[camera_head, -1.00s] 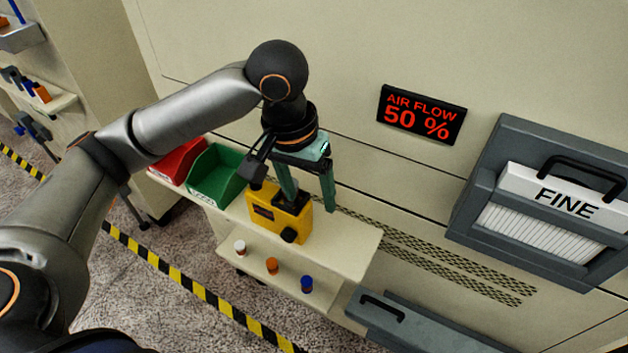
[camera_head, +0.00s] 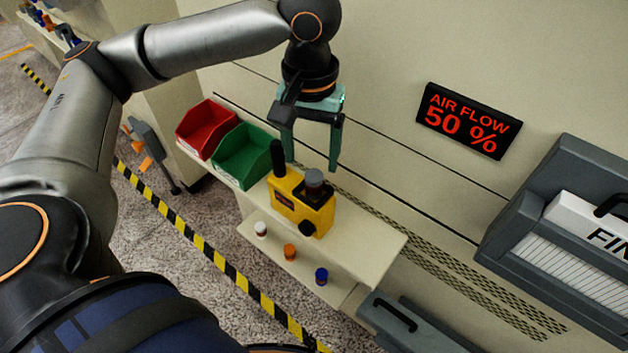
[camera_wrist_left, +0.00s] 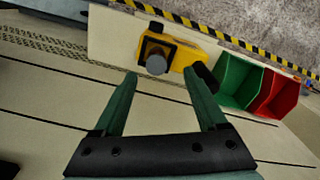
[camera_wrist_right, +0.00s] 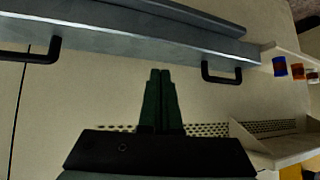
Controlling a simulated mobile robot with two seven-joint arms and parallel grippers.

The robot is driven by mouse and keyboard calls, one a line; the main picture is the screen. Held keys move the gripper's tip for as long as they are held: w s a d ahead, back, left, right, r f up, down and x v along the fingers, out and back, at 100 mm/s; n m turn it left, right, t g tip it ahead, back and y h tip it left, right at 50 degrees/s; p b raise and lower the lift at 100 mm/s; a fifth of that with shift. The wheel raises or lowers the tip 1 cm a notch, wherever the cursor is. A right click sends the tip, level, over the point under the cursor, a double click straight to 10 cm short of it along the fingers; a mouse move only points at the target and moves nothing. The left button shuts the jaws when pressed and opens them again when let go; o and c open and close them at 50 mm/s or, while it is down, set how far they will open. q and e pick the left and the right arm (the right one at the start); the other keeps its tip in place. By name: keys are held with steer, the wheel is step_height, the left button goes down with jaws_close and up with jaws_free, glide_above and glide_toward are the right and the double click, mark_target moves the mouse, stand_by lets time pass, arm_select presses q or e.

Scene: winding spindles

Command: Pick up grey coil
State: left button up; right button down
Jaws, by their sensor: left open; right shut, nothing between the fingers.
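A grey coil (camera_head: 314,178) sits on the dark spindle on top of the yellow winding machine (camera_head: 286,205). My left gripper (camera_head: 312,160) is open and points down, above and slightly behind the coil in the head view. In the left wrist view the coil (camera_wrist_left: 156,64) shows as a round grey end between and just beyond the two fingertips. Nothing is held. My right gripper (camera_wrist_right: 160,75) shows only in the right wrist view. It is shut and empty, in front of the cream wall panel.
A green bin (camera_head: 243,155) and a red bin (camera_head: 207,128) stand left of the machine. White (camera_head: 261,229), orange (camera_head: 290,252) and blue (camera_head: 321,276) spools stand on the lower shelf. A grey drawer with a black handle (camera_head: 390,312) lies below right.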

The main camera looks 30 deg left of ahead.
mark_target(314, 176)
arm_select(q)
steer(key=f, duration=0.5)
steer(key=shift+s+d+f, duration=0.1)
steer(key=shift+d+f, duration=0.1)
steer(key=shift+d, duration=0.05)
jaws_close()
stand_by(0.4)
